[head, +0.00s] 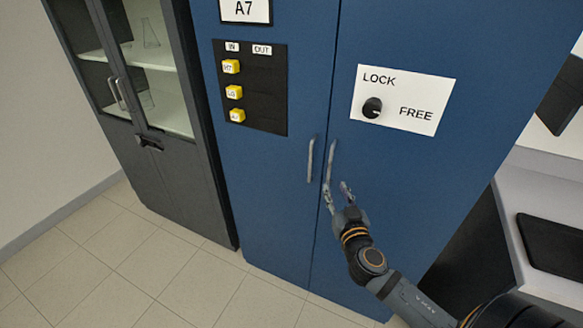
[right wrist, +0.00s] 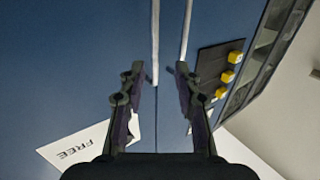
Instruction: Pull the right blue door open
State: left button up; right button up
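The right blue door (head: 420,170) looks shut and flush with the left blue door (head: 265,180). Its upright grey handle (head: 330,160) is beside the left door's handle (head: 310,160), near the seam. My right gripper (head: 337,187) is open and empty at the lower end of the right handle. In the right wrist view, my right gripper (right wrist: 158,72) has its fingers on either side of the right handle (right wrist: 155,40) in the picture; contact cannot be told. The left handle (right wrist: 186,30) runs up behind one fingertip. My left gripper is not in view.
The right door bears a LOCK/FREE plate (head: 405,97) with a black knob (head: 372,107); its setting is unclear. The left door has a black panel (head: 262,115) with yellow blocks. A grey glass-fronted cabinet (head: 180,190) stands left, a pale counter (head: 535,190) right. The tiled floor in front is clear.

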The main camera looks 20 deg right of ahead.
aim_at(330, 170)
jog(key=p+x, duration=0.1)
jog(key=x, duration=0.2)
jog(key=p+x, duration=0.1)
jog(key=x, duration=0.2)
jog(key=p+x, duration=0.1)
jog(key=x, duration=0.1)
jog(key=shift+w+d, duration=0.3)
jog(key=shift+d, duration=0.15)
jog(key=shift+w+d+p, duration=0.25)
jog(key=shift+w+p, duration=0.05)
jog(key=shift+w, duration=0.35)
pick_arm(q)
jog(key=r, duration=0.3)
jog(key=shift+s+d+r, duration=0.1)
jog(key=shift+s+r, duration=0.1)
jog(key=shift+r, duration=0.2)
pick_arm(e)
jog(key=shift+f, duration=0.1)
grip_shut()
